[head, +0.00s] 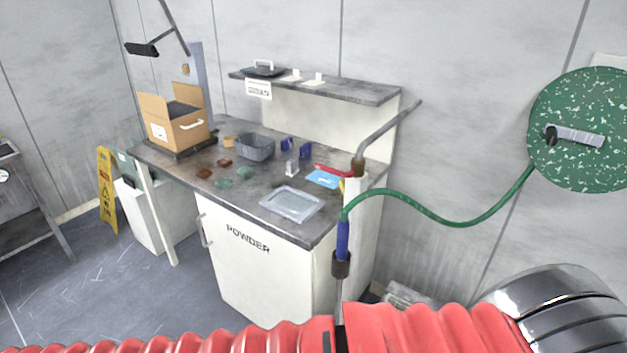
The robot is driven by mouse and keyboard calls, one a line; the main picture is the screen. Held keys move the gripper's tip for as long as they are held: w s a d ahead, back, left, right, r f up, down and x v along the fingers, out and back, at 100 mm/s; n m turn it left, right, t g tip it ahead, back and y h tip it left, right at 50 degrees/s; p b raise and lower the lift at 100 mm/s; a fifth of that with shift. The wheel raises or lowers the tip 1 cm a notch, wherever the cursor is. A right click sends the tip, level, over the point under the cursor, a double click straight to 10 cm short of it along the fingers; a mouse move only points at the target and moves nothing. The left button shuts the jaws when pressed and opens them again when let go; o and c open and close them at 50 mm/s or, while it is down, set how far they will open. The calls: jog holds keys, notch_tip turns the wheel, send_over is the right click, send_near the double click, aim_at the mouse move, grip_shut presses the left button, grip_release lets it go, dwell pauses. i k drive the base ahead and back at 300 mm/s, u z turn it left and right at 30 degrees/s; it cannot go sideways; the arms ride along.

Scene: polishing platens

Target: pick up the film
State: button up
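A flat blue sheet (323,179), possibly the film, lies on the right part of the dark worktop, close to a red-handled item. I cannot tell for certain that it is the film. A shallow pale grey tray or framed sheet (269,206) lies flat near the worktop's front right corner, apart from the blue sheet. My gripper is not in view, so its state does not show.
The worktop (240,202) also holds an open cardboard box (172,133), a grey basket (254,147), small blue items and reddish and green pieces. A shelf (350,90) overhangs its back. A green hose (430,211) and grey bent pipe stand at right.

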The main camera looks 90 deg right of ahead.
aim_at(329, 179)
jog(key=u, duration=0.1)
jog(key=i, duration=0.85)
jog(key=z, duration=4.05)
jog(key=i, duration=0.1)
jog(key=u, duration=0.25)
